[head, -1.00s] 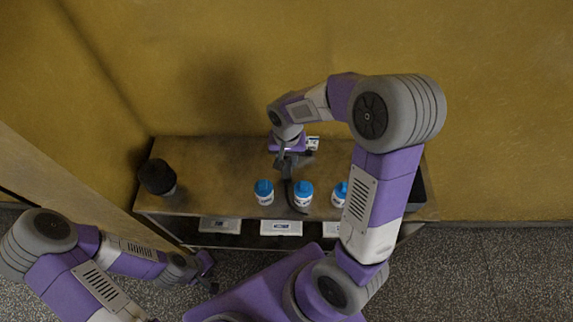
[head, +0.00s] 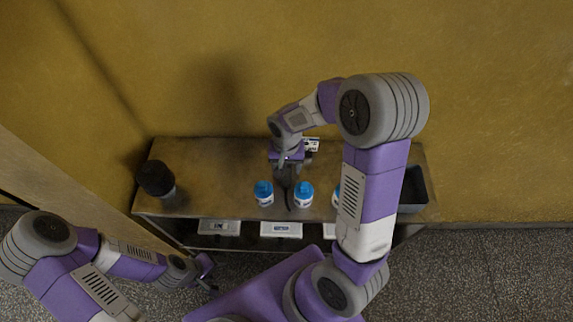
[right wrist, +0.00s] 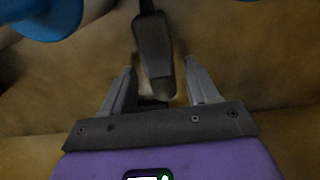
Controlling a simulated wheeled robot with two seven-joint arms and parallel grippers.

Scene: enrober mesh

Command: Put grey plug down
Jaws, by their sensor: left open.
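The grey plug (right wrist: 155,55), with a dark cable running from it, lies between the fingers of my right gripper (right wrist: 160,82) in the right wrist view. Gaps show between the plug and both fingers, so the gripper looks open around it. In the head view my right gripper (head: 286,172) is low over the table, and the dark cable (head: 289,198) runs towards the front edge. I cannot tell whether the plug touches the tabletop. My left gripper (head: 208,274) is open and empty, off the table at its lower left.
On the table (head: 220,160), blue-capped white bottles (head: 264,194) (head: 304,195) stand close on both sides of the cable. A black object (head: 156,179) stands at left, a dark bin (head: 413,190) at right. A small white item (head: 312,144) is behind my right gripper.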

